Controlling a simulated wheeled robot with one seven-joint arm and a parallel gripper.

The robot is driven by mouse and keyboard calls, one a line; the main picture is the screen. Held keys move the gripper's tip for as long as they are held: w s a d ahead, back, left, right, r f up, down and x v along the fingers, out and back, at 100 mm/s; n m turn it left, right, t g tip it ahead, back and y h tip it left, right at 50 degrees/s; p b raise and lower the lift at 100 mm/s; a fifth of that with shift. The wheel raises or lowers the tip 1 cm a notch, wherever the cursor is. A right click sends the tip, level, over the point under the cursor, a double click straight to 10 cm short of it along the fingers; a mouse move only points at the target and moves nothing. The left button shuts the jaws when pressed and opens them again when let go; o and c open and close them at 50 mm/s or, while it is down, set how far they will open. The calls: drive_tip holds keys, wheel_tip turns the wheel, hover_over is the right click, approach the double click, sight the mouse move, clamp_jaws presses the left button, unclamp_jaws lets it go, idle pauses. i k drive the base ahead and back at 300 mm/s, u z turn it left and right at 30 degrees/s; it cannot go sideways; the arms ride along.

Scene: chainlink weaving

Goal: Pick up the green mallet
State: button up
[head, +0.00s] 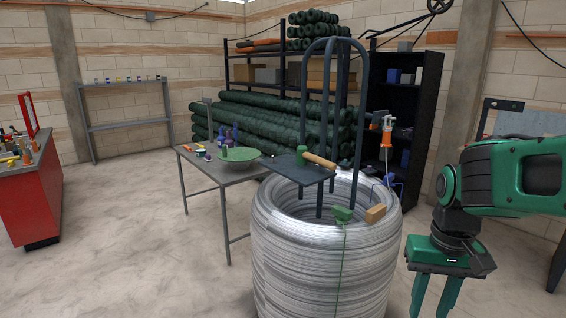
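My gripper (434,300) is at the lower right, pointing down, well to the right of the mallet and lower in the picture. Its two green fingers are apart with nothing visible between them. The fingertips are cut off by the bottom edge.
Open floor lies at left.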

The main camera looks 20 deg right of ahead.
sight(302, 156)
drive_tip(key=u, duration=0.05)
drive_tip(key=i, duration=1)
drive_tip(key=z, duration=0.05)
